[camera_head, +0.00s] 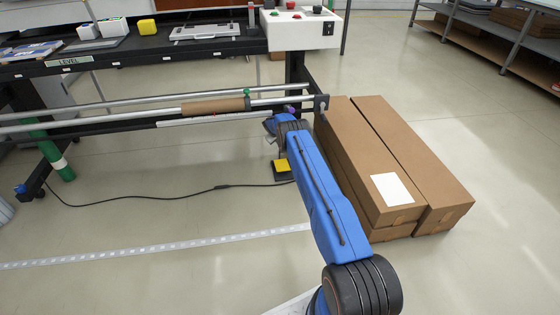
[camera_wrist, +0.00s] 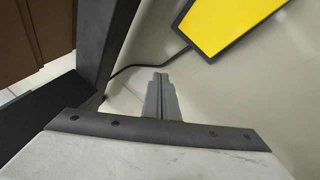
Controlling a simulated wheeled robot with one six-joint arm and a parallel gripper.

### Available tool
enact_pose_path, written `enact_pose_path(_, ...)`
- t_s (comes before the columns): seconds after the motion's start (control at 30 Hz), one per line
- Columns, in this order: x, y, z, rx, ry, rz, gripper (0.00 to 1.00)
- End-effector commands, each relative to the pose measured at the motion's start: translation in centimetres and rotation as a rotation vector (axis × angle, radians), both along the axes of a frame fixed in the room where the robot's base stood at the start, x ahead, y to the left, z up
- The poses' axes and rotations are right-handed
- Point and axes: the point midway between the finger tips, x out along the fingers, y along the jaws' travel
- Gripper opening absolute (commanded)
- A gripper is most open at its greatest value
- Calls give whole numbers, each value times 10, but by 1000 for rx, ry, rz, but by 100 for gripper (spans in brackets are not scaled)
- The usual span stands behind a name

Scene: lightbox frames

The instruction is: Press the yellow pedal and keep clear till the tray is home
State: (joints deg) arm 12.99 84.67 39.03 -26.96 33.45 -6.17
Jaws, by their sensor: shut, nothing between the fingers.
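The yellow pedal (camera_head: 283,165) sits on the floor in a dark frame, under the end of the bench, with a black cable running left from it. In the wrist view the yellow pedal (camera_wrist: 228,22) fills part of the upper right, cut off by the top edge. My gripper (camera_wrist: 160,76) is shut and empty, pointing at pale floor below and left of the pedal in the picture, apart from it in that view.
Long brown cartons (camera_head: 400,165) stand on the floor right of my arm. A rail with a brown roll (camera_head: 213,107) runs along the bench front, above the pedal's level. A white control box (camera_head: 300,30) with buttons is at the bench end. Floor at front left is clear.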

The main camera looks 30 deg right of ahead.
Motion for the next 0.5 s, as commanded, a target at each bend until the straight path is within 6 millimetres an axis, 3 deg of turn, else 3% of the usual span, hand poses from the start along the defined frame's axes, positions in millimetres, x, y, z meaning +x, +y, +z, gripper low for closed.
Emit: enact_pose_path(0.5, -17, 5, -54, 1, 0, 0, 0)
